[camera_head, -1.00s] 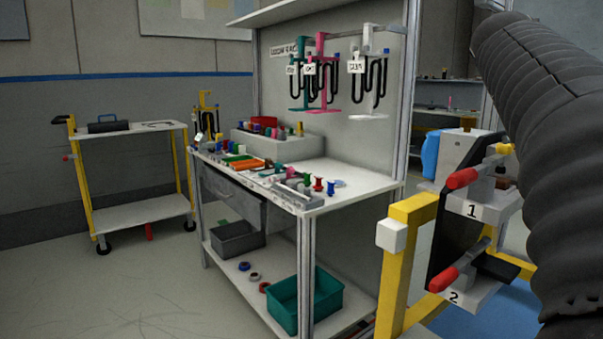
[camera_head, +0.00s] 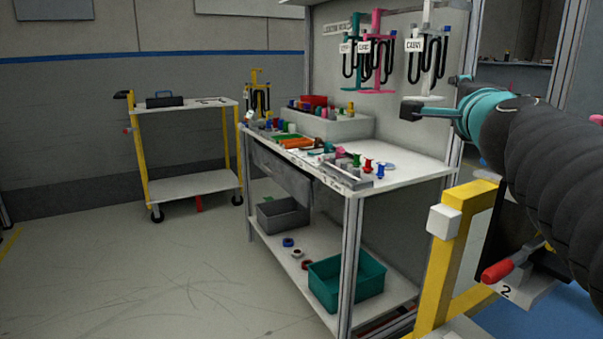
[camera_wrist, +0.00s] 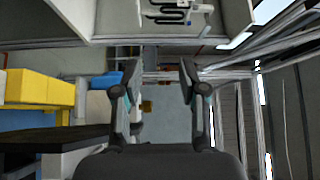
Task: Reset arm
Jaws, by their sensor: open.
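My gripper (camera_wrist: 157,95) is open and empty in the wrist view, its two fingers spread apart with the floor and a rack behind them. In the head view my dark ribbed arm comes in from the right edge and reaches left, ending in a teal ring near the workbench's right post.
A white workbench (camera_head: 418,172) stands in the middle, with small coloured parts on top and a teal bin (camera_head: 345,283) below. A yellow frame (camera_head: 450,255) with a red-handled clamp (camera_head: 510,266) is close under my arm. A cart (camera_head: 190,187) stands at the left; floor there is clear.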

